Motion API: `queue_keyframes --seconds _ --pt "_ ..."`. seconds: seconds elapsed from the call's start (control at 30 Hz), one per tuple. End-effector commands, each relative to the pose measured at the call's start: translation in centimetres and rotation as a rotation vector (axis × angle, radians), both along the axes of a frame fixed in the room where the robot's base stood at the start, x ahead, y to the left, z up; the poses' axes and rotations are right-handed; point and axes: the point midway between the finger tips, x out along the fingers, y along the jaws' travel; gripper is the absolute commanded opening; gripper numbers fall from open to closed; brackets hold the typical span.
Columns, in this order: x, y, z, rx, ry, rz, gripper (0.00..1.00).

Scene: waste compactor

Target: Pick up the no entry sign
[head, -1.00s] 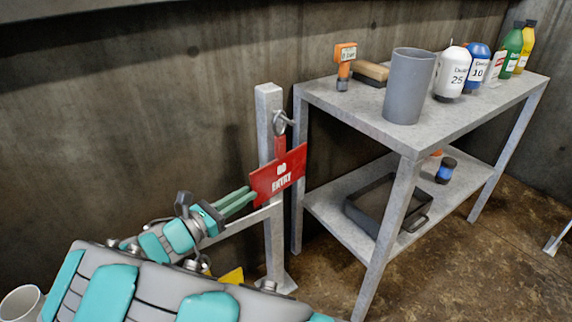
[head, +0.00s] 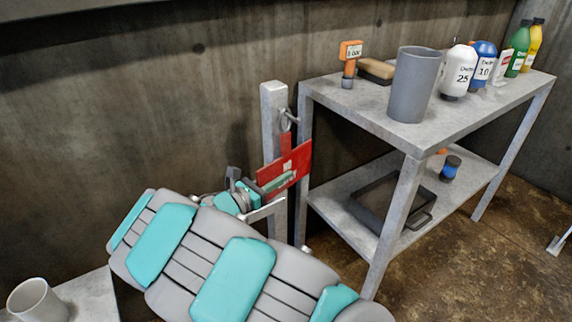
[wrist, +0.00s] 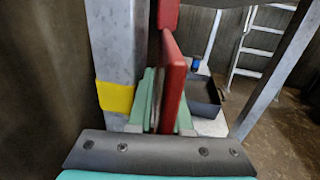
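The red no entry sign (head: 297,158) hangs by its strap from a metal ring on the grey post (head: 273,110) in the head view. My gripper (head: 279,182) is at the sign's lower part, with one green finger in front of its face. In the wrist view the sign (wrist: 173,80) appears edge-on between the two green fingers of my gripper (wrist: 166,105). The fingers stand apart, one on each side of the sign, and look open. The sign hides part of the fingers, so contact is hard to judge.
A grey metal table (head: 440,120) stands right of the post, carrying a grey cup (head: 412,85), an orange device (head: 349,62) and several bottles. Its lower shelf holds a dark tray (head: 372,222). A concrete wall is close behind the post. A yellow band (wrist: 115,97) wraps the post.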

Motion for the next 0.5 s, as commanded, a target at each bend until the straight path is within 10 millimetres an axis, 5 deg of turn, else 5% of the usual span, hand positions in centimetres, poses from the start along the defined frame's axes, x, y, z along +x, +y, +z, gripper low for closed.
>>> queue_keyframes --seconds 0.13,0.3,0.5 --pt "-0.01 0.04 0.0 0.0 0.0 0.001 0.16" --pt "-0.02 0.06 0.01 0.0 0.0 0.001 0.0" --pt "-0.03 0.07 0.01 0.001 -0.001 0.001 0.0"
